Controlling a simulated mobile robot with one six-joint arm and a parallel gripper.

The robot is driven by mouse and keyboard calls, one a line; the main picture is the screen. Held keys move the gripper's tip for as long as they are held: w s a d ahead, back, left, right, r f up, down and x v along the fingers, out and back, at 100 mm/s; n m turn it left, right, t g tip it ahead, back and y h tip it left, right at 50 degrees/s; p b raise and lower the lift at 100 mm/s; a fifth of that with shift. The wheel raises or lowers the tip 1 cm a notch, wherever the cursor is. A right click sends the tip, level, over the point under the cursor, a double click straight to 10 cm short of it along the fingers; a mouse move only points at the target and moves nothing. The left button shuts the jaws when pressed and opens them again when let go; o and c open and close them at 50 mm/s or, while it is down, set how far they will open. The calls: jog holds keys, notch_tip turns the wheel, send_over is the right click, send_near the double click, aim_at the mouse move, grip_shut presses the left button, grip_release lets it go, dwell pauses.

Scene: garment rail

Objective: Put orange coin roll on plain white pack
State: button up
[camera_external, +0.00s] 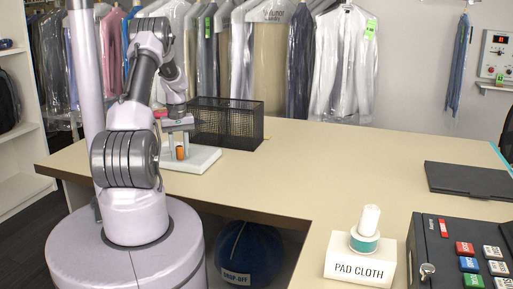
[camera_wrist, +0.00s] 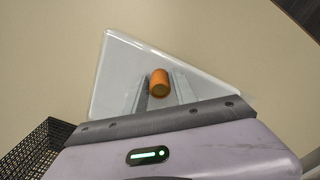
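The orange coin roll (camera_external: 180,153) stands upright on the plain white pack (camera_external: 205,158), a flat white slab on the counter. In the wrist view the orange coin roll (camera_wrist: 159,83) is over the white pack (camera_wrist: 115,70), between my fingertips. My gripper (camera_external: 180,148) points down over the pack, and its fingers also show in the wrist view (camera_wrist: 160,88). The fingers stand on either side of the roll with what looks like a narrow gap, so the gripper appears open around it.
A black mesh basket (camera_external: 228,124) stands just behind the pack. A white pack marked PAD CLOTH (camera_external: 358,268) with a teal-banded white roll (camera_external: 365,238) is at the front. A dark folder (camera_external: 468,178) lies at right. The counter's middle is clear.

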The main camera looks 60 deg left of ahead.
aim_at(175, 146)
jog(key=shift+o, duration=0.7)
jog(key=shift+r, duration=0.1)
notch_tip(175, 146, up, 12)
jog(key=p, duration=0.4)
jog(key=w+d+r+m+y, duration=0.1)
jog(key=w+d+r+m, duration=0.25)
jog(key=d, duration=0.35)
jog(key=w+d+r+m+t, duration=0.1)
jog(key=w+d+r+m, duration=0.15)
jog(key=d+r, duration=0.35)
jog(key=w+d+r+m+y, duration=0.1)
jog(key=w+d+r+m, duration=0.1)
jog(key=w+d+r, duration=0.35)
jog(key=s+d+r+m+t, duration=0.15)
jog(key=d+m, duration=0.25)
jog(key=d, duration=0.9)
jog(key=s+d+f+m+t, duration=0.1)
jog(key=s+d+m+t, duration=0.1)
jog(key=s+d+m, duration=0.4)
jog(key=s+d+f+m+t, duration=0.1)
jog(key=s+d+m, duration=0.25)
jog(key=d, duration=0.45)
notch_tip(175, 146, down, 12)
jog(key=b, duration=1.2)
jog(key=shift+a, duration=0.15)
